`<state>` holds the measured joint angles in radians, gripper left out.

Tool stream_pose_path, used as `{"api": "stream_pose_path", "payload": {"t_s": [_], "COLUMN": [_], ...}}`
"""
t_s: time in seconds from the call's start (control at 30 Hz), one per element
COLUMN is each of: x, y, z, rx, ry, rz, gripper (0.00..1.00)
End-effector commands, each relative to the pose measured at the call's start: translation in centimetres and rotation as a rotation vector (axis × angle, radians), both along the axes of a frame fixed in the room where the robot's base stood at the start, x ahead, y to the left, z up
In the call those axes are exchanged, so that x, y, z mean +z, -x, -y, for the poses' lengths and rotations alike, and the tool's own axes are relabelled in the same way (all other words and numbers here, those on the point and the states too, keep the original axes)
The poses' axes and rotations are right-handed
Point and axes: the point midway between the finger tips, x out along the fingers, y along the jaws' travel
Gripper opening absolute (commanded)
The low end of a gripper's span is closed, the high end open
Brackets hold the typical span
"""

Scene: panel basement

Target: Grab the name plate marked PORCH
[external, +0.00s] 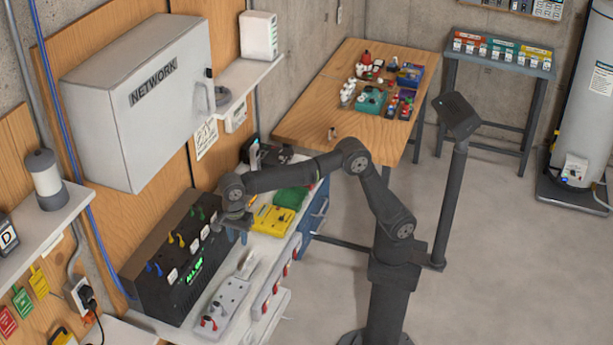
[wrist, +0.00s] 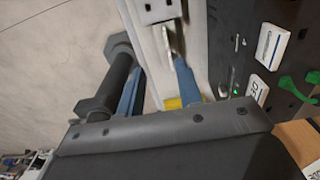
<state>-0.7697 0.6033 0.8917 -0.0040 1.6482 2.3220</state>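No plate legibly reads PORCH in either view. White plates sit on the front of the black panel box (external: 150,270). In the wrist view two of them, an upper plate (wrist: 270,46) and a lower plate (wrist: 257,90) with partly hidden lettering, show at the right. My gripper (external: 238,232) hangs beside the right end of the black box, above the white bench. In the wrist view its two blue fingers (wrist: 157,90) stand apart with nothing seen held between them. A pale, blurred piece (external: 247,265) lies at the far end of a white tray (external: 222,305).
A yellow case (external: 272,218) and a green case (external: 291,197) lie on the bench behind my gripper. The grey NETWORK cabinet (external: 140,100) overhangs from the wall.

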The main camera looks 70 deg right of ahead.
Motion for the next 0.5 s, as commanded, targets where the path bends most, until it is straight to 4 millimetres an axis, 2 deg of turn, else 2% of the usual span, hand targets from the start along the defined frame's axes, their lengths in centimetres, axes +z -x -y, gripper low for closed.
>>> {"api": "stream_pose_path", "payload": {"t_s": [0.17,0.5], "x": [-1.9,-9.2], "y": [0.0,0.0], "z": [-0.1,-0.1], "rx": [-0.021,-0.019], "ry": [-0.003,-0.002], "rz": [-0.005,-0.004], "gripper": [0.33,0.33]}}
